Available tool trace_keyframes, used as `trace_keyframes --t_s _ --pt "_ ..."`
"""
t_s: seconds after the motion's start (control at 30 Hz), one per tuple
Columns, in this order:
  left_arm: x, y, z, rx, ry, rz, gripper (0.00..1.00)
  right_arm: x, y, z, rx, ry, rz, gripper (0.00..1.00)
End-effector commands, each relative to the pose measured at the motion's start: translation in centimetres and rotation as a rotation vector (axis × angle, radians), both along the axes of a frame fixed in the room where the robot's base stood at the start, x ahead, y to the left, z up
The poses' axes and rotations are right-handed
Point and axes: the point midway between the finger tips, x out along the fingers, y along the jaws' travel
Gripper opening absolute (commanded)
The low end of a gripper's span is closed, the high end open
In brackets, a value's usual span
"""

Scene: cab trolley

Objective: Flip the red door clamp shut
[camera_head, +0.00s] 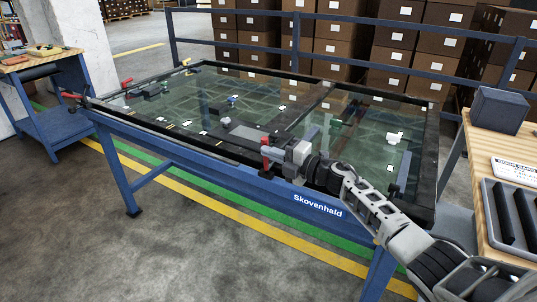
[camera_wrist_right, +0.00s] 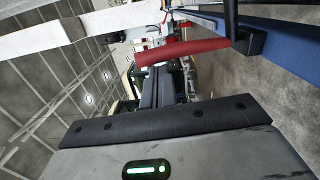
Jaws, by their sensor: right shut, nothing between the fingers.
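A red clamp handle (camera_head: 265,151) stands roughly upright at the near long edge of the trolley. Its dark base (camera_head: 266,173) sits on the blue rail. In the right wrist view the red handle (camera_wrist_right: 182,51) lies across the picture, joined to a black bracket (camera_wrist_right: 249,41). My right gripper (camera_head: 272,142) is shut and empty, right beside the handle. In the right wrist view its dark fingers (camera_wrist_right: 166,88) are together, just short of the handle. I cannot tell whether they touch it. My left gripper is not in view.
The trolley (camera_head: 215,160) carries a framed glass panel (camera_head: 190,100) with small fittings. More red clamps sit at its left end, one at the corner (camera_head: 72,95). A wooden bench with a grey box (camera_head: 499,109) stands right. Stacked cartons (camera_head: 345,40) stand behind the railing.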

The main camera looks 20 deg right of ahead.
Motion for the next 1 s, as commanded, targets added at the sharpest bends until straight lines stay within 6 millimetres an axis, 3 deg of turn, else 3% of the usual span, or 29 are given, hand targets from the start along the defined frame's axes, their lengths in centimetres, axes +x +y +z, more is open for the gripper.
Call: trace_keyframes --t_s 0.77,1.0 --pt "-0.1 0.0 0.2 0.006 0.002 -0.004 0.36 0.3 -0.5 0.2 0.05 0.039 -0.001 0.0" --pt "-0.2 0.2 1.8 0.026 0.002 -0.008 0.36 -0.9 1.9 0.4 0.051 0.042 0.012 0.0"
